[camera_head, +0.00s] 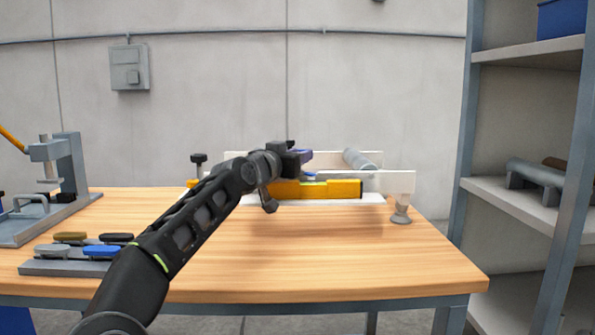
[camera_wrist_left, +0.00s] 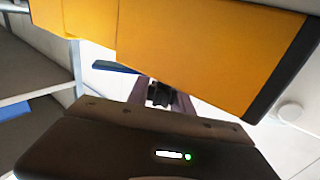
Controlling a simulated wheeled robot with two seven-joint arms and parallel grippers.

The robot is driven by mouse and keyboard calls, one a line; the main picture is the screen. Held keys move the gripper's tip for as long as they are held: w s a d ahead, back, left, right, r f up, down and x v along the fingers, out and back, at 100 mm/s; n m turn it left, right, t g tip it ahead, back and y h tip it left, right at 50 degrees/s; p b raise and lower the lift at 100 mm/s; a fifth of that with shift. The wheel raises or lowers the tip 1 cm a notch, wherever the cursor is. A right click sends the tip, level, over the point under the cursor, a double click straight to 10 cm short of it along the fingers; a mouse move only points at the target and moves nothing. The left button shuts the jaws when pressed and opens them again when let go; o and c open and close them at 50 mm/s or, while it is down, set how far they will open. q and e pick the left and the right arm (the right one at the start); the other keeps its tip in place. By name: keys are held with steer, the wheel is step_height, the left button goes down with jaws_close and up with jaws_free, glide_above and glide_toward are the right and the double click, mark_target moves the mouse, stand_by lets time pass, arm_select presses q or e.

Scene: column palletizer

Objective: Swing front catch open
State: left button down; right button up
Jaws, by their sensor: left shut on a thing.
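The white machine (camera_head: 398,182) with a yellow-orange body (camera_head: 345,189) stands on the table. My left gripper (camera_head: 304,156), with purplish fingers, reaches its top from the front left. In the left wrist view the two fingers (camera_wrist_left: 162,98) are shut on a small dark part (camera_wrist_left: 160,93), seemingly the front catch, beside the yellow body (camera_wrist_left: 200,45). The arm and gripper hide much of this part in the head view, so its angle cannot be told. A blue piece (camera_wrist_left: 115,67) lies close by. My right gripper is not in view.
A black knob (camera_head: 198,158) stands at the machine's left end, and a grey roller (camera_head: 358,159) lies on top. A grey press (camera_head: 60,170) and a rack of coloured handles (camera_head: 72,266) are at left. A shelf (camera_head: 530,190) stands at right. The front right tabletop (camera_head: 380,262) is clear.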

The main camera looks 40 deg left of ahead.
arm_select(q)
steer(key=shift+d+f+m+h+b, duration=0.1)
steer(key=shift+d+m+h+b, duration=0.2)
steer(key=shift+h, duration=0.35)
steer(key=shift+d+f+m+h+b, duration=0.1)
steer(key=shift+m+h+b, duration=0.2)
steer(key=shift+m+h, duration=0.3)
steer(key=c, duration=1.1)
jaws_free()
steer(key=shift+s+a+r, duration=0.1)
steer(key=shift+s+r, duration=0.05)
steer(key=shift+c, duration=0.2)
steer(key=shift+s, duration=0.1)
